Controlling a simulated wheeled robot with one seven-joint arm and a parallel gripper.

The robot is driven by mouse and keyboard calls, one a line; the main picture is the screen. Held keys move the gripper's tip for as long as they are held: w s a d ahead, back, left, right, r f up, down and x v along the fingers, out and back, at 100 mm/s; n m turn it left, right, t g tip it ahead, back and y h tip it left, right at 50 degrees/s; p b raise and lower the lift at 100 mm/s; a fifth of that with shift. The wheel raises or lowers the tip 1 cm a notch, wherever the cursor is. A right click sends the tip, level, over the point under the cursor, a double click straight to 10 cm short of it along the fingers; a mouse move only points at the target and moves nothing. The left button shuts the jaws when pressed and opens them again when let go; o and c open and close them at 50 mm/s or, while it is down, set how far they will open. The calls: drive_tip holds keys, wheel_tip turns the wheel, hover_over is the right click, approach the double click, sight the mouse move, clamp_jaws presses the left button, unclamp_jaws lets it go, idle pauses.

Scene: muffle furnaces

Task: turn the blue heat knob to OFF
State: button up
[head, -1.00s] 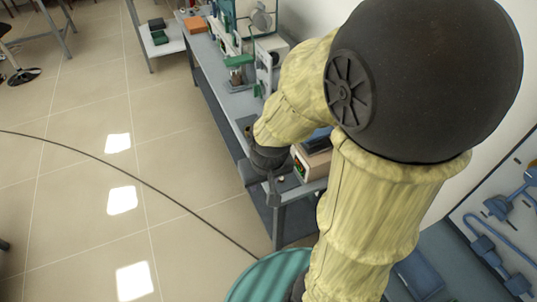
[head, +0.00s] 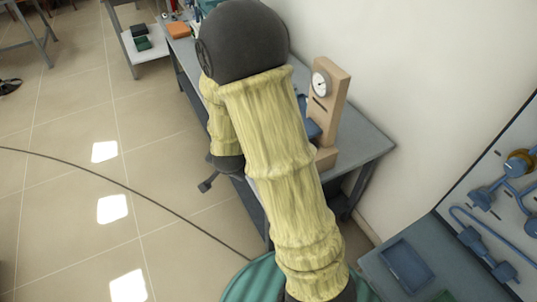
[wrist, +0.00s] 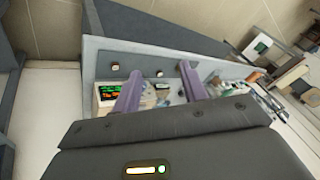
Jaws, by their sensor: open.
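I cannot make out a blue heat knob in either view. In the wrist view, a controller box (wrist: 107,92) with red and green lit digits stands partly behind my left finger.
A tan stand with a round dial (head: 320,84) rises from the grey bench (head: 365,147), near the wall. A blue tray (head: 408,262) lies at lower right, beside a panel with blue pipework (head: 482,197). A cable crosses the open tiled floor (head: 70,200) at left.

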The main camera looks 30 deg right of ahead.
drive_tip(key=w+d+f+m+t+h+p, duration=0.1)
drive_tip(key=w+d+f+m+t+h, duration=0.1)
drive_tip(key=d+f+m+h, duration=0.5)
wheel_tip(320, 180, down, 4)
drive_tip(key=m+h, duration=0.2)
drive_tip(key=m, duration=0.3)
drive_tip(key=shift+d+t, duration=0.25)
drive_tip(key=shift+t, duration=0.15)
drive_tip(key=p+x, duration=0.3)
drive_tip(key=x, duration=1.4)
drive_tip(key=shift+w+d+p, duration=0.15)
drive_tip(key=shift+d+p, duration=0.05)
drive_tip(key=shift+p, duration=0.2)
drive_tip(key=c, duration=0.7)
